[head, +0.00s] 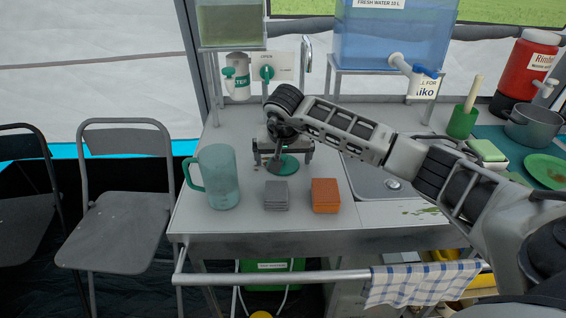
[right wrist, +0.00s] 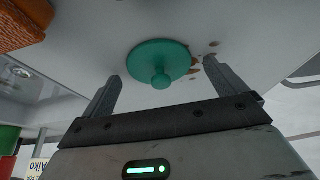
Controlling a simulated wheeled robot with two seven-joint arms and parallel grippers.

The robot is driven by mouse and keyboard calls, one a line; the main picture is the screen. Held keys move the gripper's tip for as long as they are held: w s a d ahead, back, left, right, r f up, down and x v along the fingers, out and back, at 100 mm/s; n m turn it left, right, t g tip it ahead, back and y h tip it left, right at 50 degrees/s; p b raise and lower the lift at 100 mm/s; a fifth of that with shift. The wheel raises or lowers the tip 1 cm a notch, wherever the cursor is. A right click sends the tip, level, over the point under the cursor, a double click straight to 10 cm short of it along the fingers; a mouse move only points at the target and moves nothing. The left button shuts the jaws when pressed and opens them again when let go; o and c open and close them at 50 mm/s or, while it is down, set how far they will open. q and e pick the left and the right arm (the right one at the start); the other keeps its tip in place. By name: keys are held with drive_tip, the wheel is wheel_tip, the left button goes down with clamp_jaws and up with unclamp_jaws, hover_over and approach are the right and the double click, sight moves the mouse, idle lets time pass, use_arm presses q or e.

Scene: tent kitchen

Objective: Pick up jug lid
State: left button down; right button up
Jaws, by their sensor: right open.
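The jug lid is a flat green disc with a small round knob (right wrist: 160,62); it lies on the grey counter and also shows in the head view as the green lid (head: 288,168), partly covered by my gripper. My right gripper (head: 279,162) is above the lid, with its fingers spread. In the right wrist view the open right gripper (right wrist: 170,85) has one finger to each side of the lid's knob, with nothing held. The translucent teal jug (head: 221,178) stands upright without a lid at the counter's left. My left gripper is not in view.
A grey block (head: 276,196) and an orange block (head: 325,196) lie near the counter's front edge. A white dispenser (head: 237,80) hangs behind. A sink (head: 385,185) is under my right arm. A green plate (head: 546,170) and pot (head: 533,124) are at the right.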

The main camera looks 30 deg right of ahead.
drive_tip(key=c, duration=1.1)
drive_tip(key=shift+o, duration=0.2)
